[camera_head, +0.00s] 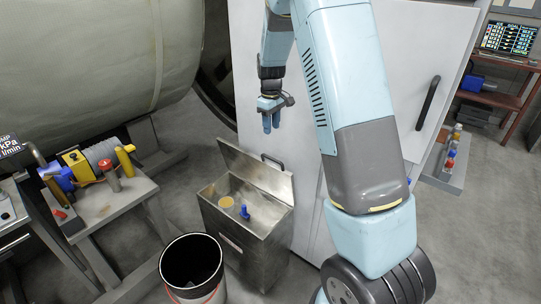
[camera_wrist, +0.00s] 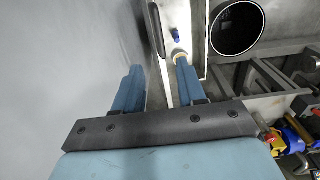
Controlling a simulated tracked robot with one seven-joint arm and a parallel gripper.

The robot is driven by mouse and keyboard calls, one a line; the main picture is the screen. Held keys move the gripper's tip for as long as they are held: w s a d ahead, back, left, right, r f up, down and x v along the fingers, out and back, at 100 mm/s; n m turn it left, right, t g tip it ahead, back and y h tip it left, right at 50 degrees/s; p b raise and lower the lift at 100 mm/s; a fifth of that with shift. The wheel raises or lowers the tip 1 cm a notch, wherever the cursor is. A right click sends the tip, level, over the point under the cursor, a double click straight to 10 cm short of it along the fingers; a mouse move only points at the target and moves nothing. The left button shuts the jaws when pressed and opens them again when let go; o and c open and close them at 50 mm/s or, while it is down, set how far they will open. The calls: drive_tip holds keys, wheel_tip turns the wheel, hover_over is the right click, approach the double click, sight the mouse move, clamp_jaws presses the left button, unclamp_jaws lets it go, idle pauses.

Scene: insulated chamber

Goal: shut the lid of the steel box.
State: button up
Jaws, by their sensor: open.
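The steel box (camera_head: 240,235) stands on the floor, left of my arm in the head view. Its lid (camera_head: 256,173) is raised at the back and leans up, with a dark handle (camera_head: 272,161) on its upper edge. A yellowish round piece (camera_head: 227,202) and a blue piece (camera_head: 244,211) are inside the box. My gripper (camera_head: 270,124) hangs above and behind the lid, apart from it and empty. In the wrist view my gripper (camera_wrist: 157,82) shows two blue fingers apart. The blue piece (camera_wrist: 176,35) and the dark handle (camera_wrist: 157,28) show beyond them.
A dark open bin (camera_head: 191,262) stands in front of the box and also shows in the wrist view (camera_wrist: 237,28). A bench with a yellow and blue tool (camera_head: 85,170) is at the left. A pale panel (camera_head: 420,60) rises behind my arm.

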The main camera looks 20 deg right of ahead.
sight(271, 158)
wheel_tip(271, 158, down, 13)
drive_tip(key=shift+d+f, duration=0.15)
idle(0.4)
drive_tip(key=shift+c, duration=0.5)
clamp_jaws()
drive_tip(key=shift+a, duration=0.25)
drive_tip(key=shift+d, duration=0.1)
